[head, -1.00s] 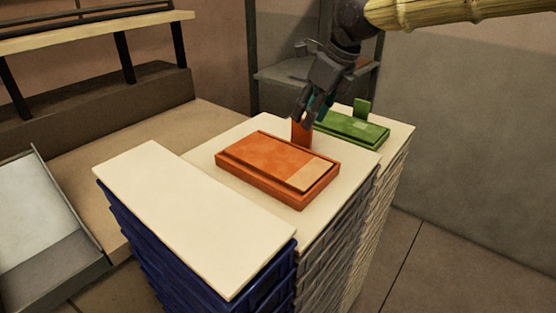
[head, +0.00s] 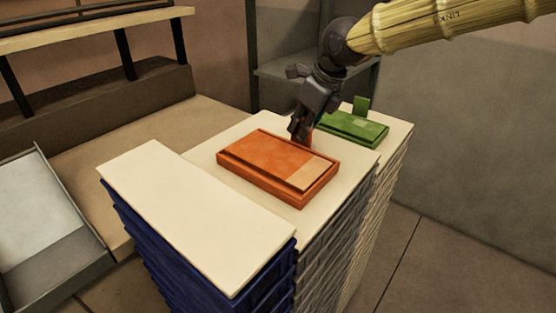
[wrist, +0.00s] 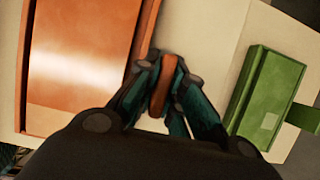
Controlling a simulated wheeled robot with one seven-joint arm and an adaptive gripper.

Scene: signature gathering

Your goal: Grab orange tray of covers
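The orange tray (head: 265,178) lies flat on the middle white-topped stack, with a pale panel at its right end. It also shows in the wrist view (wrist: 80,60) at upper left, with a bright shine across it. An upright orange tab (wrist: 163,85) stands at its far side, mostly hidden behind my gripper in the head view. My gripper (head: 300,137) points down over this tab. In the wrist view its two fingers (wrist: 165,82) lie against the tab from both sides and look shut on it.
A green tray (head: 352,128) with an upright green tab sits just to the right, close to my gripper. The nearer white top (head: 195,215) on the blue stack is bare. A grey tray (head: 45,225) is at far left, and a shelf (head: 270,70) stands behind.

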